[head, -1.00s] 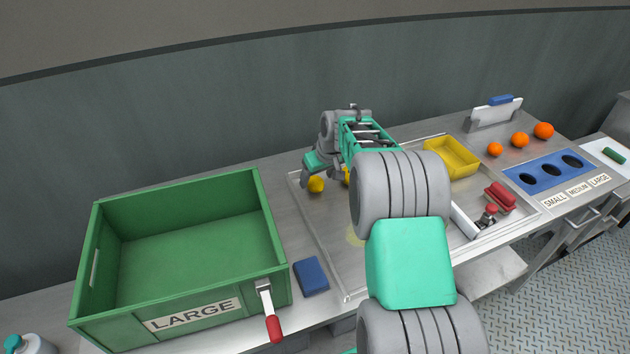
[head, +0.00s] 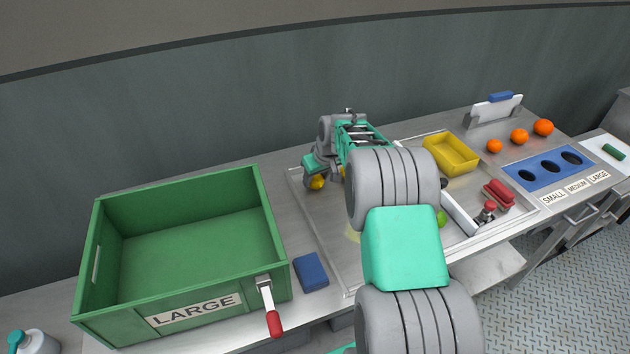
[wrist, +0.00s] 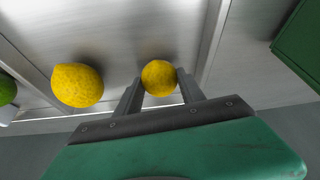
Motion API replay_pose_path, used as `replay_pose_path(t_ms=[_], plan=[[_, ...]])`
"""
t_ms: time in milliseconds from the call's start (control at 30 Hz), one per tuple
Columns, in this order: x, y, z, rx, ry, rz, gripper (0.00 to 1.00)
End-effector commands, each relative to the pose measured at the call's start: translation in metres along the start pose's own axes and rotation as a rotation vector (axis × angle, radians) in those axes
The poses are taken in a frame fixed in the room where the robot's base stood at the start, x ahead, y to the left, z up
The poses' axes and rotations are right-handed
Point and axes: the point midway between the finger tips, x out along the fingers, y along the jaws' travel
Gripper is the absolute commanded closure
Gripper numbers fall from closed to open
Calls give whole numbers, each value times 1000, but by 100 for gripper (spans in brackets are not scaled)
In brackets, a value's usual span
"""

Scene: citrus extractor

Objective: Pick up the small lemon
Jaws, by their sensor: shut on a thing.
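The small lemon (wrist: 159,77) is yellow and round and sits between the fingertips of my gripper (wrist: 158,88) in the wrist view. My gripper is shut on it, at or just above the metal tray. In the head view the small lemon (head: 316,182) shows at the tray's far left corner, partly covered by my gripper (head: 317,177). A bigger lemon (wrist: 77,85) lies to the left in the wrist view, apart from the fingers. In the head view it is mostly hidden behind my arm.
A green crate marked LARGE (head: 190,310) stands left of the metal tray (head: 318,237). A blue sponge (head: 311,271) lies between them. A green fruit (wrist: 6,88) is at the wrist view's left edge. A yellow bin (head: 450,153), a red-handled tool (head: 487,211) and oranges (head: 519,136) are at right.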

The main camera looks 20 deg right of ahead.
Motion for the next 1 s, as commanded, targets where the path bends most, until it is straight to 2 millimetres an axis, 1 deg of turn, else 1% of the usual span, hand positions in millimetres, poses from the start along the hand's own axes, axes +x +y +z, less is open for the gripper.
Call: replay_pose_path(t_ms=[33,200,233,467,633,767,867,900,967,1000], plan=[[0,0,0,0,0,0,82],[0,0,0,0,0,0,95],[0,0,0,0,1,0,96],[-1,0,-1,0,1,0,96],[-11,0,-5,0,2,1,96],[-33,-2,-12,-2,5,2,96],[-63,-15,-6,-2,7,3,96],[-77,-22,-3,-3,9,3,96],[-97,-31,1,-4,8,2,96],[-106,-39,8,-3,5,1,96]])
